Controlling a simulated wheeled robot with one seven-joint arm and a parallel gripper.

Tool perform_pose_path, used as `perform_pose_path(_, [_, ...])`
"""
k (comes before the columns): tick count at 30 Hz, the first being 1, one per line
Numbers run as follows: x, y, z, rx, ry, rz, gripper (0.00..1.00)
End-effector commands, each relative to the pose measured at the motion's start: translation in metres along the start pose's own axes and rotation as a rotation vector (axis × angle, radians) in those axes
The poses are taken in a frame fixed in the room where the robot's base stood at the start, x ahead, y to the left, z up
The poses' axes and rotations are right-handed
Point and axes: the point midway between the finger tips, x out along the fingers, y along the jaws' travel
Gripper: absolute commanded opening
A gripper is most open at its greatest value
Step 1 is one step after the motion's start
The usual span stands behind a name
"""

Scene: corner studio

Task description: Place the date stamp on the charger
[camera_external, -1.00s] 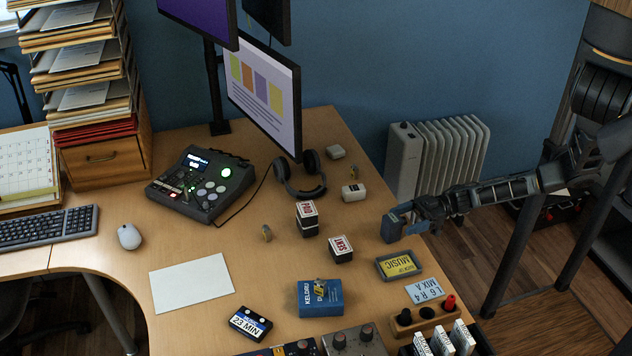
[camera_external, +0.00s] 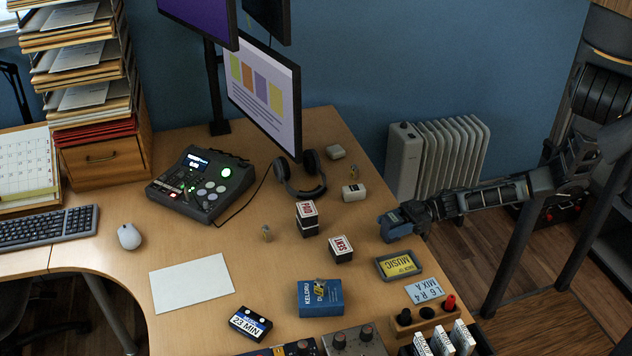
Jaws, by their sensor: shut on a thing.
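My gripper (camera_external: 398,225) is at the right edge of the desk, shut on a dark blue block (camera_external: 388,231), which appears to be the date stamp. The block is at the end of the fingers; its face and any print cannot be read, and the fingers partly hide it. I cannot tell whether it touches the desk. A small white block (camera_external: 353,193), which may be the charger, lies to the left of and beyond my gripper.
Red-lettered black-and-white blocks (camera_external: 340,249) stand left of my gripper. A MUSIC case (camera_external: 399,264) lies just in front. Headphones (camera_external: 300,175) and a monitor (camera_external: 262,95) are behind. A blue box (camera_external: 320,298) is nearer the front. A radiator (camera_external: 437,155) stands beyond the desk edge.

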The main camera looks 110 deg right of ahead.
Motion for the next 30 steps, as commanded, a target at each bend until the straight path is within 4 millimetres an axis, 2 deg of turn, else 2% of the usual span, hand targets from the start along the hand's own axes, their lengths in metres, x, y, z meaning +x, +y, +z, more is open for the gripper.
perform_pose_path(1, [0.0,0.0,0.0,0.0,0.0,0.0,0.33])
perform_pose_path(7, [0.0,0.0,0.0,0.0,0.0,0.0,0.14])
perform_pose_path(14, [0.0,0.0,-0.003,0.0,0.0,0.0,0.12])
perform_pose_path(17, [0.0,0.0,-0.012,-0.001,0.0,0.0,0.12])
perform_pose_path(30, [0.0,0.0,-0.076,0.0,0.001,-0.002,0.12])
